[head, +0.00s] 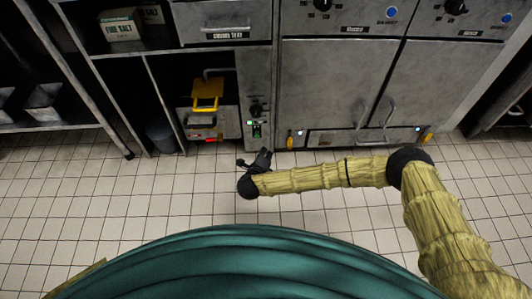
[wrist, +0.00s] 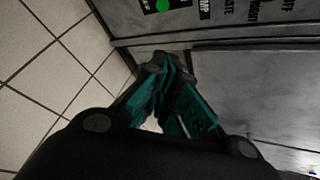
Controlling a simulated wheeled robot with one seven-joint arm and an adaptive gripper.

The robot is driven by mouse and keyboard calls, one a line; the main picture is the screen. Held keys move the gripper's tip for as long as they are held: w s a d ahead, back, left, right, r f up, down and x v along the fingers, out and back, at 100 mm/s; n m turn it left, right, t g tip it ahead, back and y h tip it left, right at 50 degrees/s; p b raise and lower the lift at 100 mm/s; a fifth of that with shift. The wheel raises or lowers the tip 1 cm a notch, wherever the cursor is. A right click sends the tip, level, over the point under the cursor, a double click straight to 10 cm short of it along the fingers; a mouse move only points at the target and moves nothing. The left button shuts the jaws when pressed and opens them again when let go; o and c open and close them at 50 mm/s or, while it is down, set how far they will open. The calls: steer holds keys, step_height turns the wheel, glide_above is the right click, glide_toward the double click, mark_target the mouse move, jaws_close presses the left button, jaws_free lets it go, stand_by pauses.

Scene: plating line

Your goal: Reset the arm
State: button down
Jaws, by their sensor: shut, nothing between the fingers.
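My arm, in a yellow-green sleeve, reaches in from the right in the head view and bends at a black elbow joint. My gripper (head: 262,158) is at its left end, above the tiled floor in front of the steel units. In the wrist view my gripper (wrist: 163,72) shows black fingers with teal pads, with the tips together and nothing held between them. The fingertips point toward the base of a steel cabinet (wrist: 255,90). I cannot tell how far they are from it.
A steel unit with double doors (head: 335,85) stands at the back right. A control panel (head: 256,115) with a green light is left of it. A yellow-handled device (head: 207,95) sits in an open bay, with a grey bin (head: 162,136) beside it. The tiled floor (head: 130,205) at left is clear.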

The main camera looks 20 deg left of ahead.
stand_by(0.3)
steer(key=s+d+f+n+g+y, duration=0.2)
steer(key=s+d+n+g, duration=0.15)
steer(key=s+n, duration=0.45)
steer(key=s+d+f+n+g+y, duration=0.2)
steer(key=s+d+n+y, duration=0.15)
steer(key=s+n, duration=0.45)
steer(key=s+d+r+n+g+h, duration=0.25)
steer(key=s+d, duration=0.45)
steer(key=d, duration=0.4)
steer(key=s+d+r+n+g+h, duration=0.1)
steer(key=s+d+r+n+g, duration=0.15)
steer(key=s+d, duration=0.75)
steer(key=s+d+r+n+g+h, duration=0.25)
steer(key=s+d, duration=0.25)
steer(key=d, duration=0.8)
step_height(320, 180, up, 31)
steer(key=p, duration=3.2)
steer(key=shift+r, duration=0.2)
